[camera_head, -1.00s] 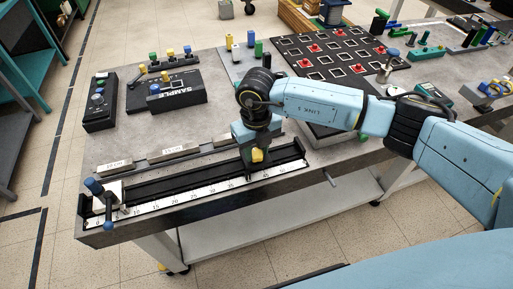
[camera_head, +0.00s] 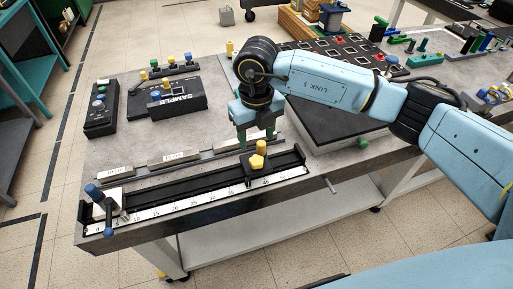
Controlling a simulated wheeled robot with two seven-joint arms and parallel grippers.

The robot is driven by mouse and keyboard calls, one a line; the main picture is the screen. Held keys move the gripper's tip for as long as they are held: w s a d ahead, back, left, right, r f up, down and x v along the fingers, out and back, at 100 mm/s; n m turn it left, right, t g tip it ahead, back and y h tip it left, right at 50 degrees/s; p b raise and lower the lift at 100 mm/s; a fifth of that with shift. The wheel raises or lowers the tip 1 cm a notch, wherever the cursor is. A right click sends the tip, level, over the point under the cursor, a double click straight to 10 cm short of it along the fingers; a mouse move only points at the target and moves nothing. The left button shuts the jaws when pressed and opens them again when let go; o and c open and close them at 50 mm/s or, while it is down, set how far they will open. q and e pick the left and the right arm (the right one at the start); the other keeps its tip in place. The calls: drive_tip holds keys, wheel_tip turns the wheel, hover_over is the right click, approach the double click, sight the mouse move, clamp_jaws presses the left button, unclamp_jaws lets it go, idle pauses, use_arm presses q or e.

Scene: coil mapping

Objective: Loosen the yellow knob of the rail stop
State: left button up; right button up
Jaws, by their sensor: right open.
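The rail stop (camera_head: 258,180) is a small black block on the black rail with the white ruler, near the rail's right end. Its yellow knob (camera_head: 257,161) stands on top, in full view. The fingers appear clear of the knob. The ruled rail (camera_head: 185,194) runs along the table's front edge. My left gripper is not in view.
A blue-knobbed clamp with a white block (camera_head: 109,202) sits at the rail's left end. A strip of grey blocks (camera_head: 176,157) lies behind the rail. A black SAMPLE box (camera_head: 175,105) is farther back. A dark panel (camera_head: 335,125) lies to the right.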

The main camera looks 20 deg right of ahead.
wheel_tip(320, 180, up, 5)
drive_tip(key=shift+r, duration=0.2)
idle(0.4)
